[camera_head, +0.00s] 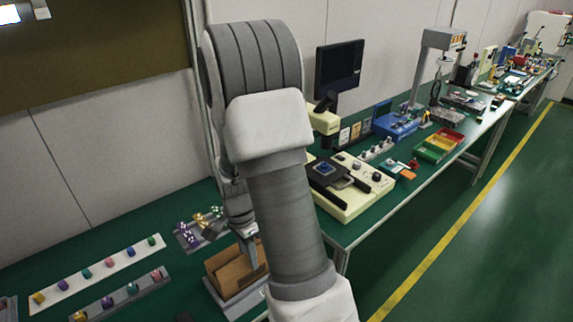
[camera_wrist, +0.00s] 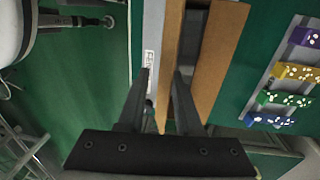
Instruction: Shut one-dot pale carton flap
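A brown carton (camera_head: 226,275) stands at the near edge of the green bench, partly hidden behind my arm. In the wrist view two long tan flaps (camera_wrist: 224,60) lie on either side of a dark opening, with a pale grey strip bearing a small printed label (camera_wrist: 149,60) along the left. I cannot make out a one-dot mark. My gripper (camera_wrist: 164,73) is over the carton, its two fingers apart, with the left tan flap (camera_wrist: 171,35) seen between them. Whether the fingers touch it is unclear. The gripper (camera_head: 252,250) is partly hidden in the head view.
A grey tray of dotted coloured blocks (camera_wrist: 290,75) lies right of the carton in the wrist view. Strips with coloured pieces (camera_head: 98,274) lie left in the head view. A cream machine (camera_head: 350,190) stands on the bench to the right.

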